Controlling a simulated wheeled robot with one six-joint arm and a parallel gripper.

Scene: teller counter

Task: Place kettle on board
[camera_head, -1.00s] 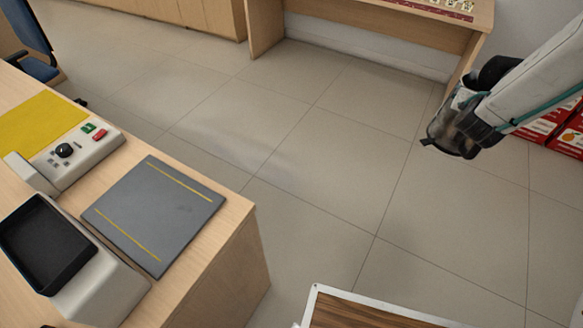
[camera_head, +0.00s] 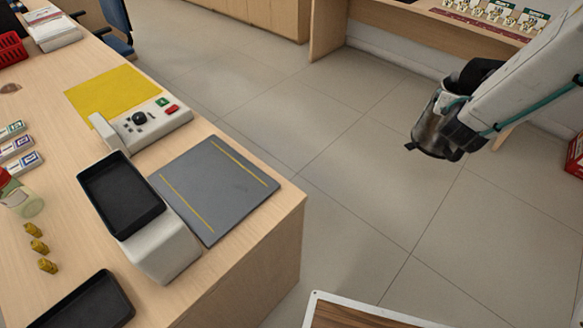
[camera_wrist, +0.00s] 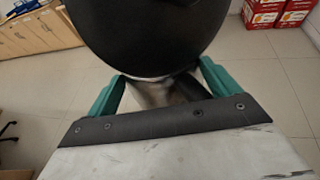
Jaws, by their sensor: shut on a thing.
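The kettle (camera_head: 430,122), dark with a shiny greyish body, hangs in my gripper (camera_head: 456,128) at the upper right of the head view, above the open floor. In the wrist view the kettle (camera_wrist: 150,35) shows as a big dark round shape between and beyond the teal fingers of my gripper (camera_wrist: 160,88). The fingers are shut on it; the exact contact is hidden. A flat grey board (camera_head: 212,190) with two yellow lines lies on the wooden counter at the left, apart from the kettle. Nothing stands on the board.
The counter (camera_head: 70,210) also bears a yellow sheet (camera_head: 112,91), a bottle (camera_head: 22,198) and a black tray (camera_head: 85,305). Tiled floor separates counter and kettle.

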